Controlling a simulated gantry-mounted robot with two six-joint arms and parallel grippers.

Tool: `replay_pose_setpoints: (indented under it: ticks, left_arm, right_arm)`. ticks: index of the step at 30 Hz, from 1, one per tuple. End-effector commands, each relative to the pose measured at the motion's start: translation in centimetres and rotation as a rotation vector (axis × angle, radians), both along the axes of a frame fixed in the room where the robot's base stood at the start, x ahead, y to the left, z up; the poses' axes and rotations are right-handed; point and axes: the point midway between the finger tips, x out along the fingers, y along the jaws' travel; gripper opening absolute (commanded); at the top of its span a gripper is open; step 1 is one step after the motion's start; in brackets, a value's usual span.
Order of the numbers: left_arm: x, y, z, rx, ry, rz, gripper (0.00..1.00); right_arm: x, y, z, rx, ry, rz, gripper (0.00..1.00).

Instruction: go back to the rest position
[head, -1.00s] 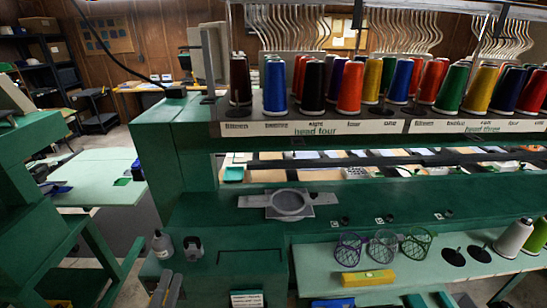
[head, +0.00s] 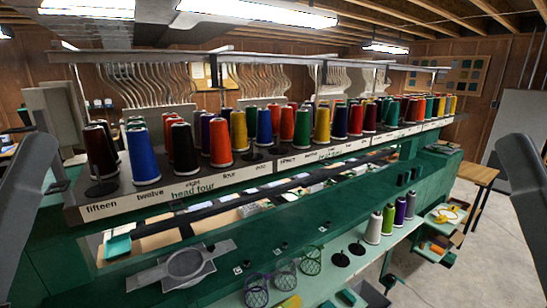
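No gripper fingers show in the head view. A dark grey arm part of mine shows at the left edge and another at the right edge. The green thread machine (head: 330,205) fills the middle, with rows of coloured thread cones on its upper rack. A grey hoop frame (head: 186,264) lies on its green bed at the lower left. Whether either gripper holds anything is hidden.
A lower green shelf (head: 345,262) holds several wire baskets (head: 285,274) and upright cones (head: 388,220). A small wooden table (head: 477,173) stands at the right. Concrete floor (head: 487,255) is open at the right.

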Motion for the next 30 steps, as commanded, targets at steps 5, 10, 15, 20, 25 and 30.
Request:
replay_pose_setpoints:
  ticks: [5, 10, 15, 20, 25, 30]
  left_arm:
    - [0.0, 0.0, 8.8, -0.001, 0.001, -0.002, 0.49]
    - [0.1, 0.0, 17.2, -0.002, 0.001, -0.004, 0.49]
    - [0.1, 0.0, 24.6, -0.002, 0.001, -0.004, 0.49]
    - [0.1, 0.0, 28.0, -0.003, 0.002, -0.004, 0.49]
    - [0.1, 0.0, 28.3, -0.003, 0.001, -0.004, 0.49]
    - [0.1, 0.0, 28.0, -0.003, 0.001, -0.004, 0.49]
  right_arm:
    - [0.0, 0.0, 8.8, 0.000, 0.001, 0.000, 0.50]
    - [0.1, 0.0, 17.2, 0.000, 0.001, 0.000, 0.50]
    - [0.0, 0.0, 24.6, 0.000, 0.001, 0.000, 0.50]
    - [0.1, 0.0, 28.1, 0.000, 0.002, 0.000, 0.50]
    - [0.1, 0.0, 28.3, 0.000, 0.002, 0.000, 0.50]
    - [0.1, 0.0, 28.0, 0.000, 0.002, 0.000, 0.50]
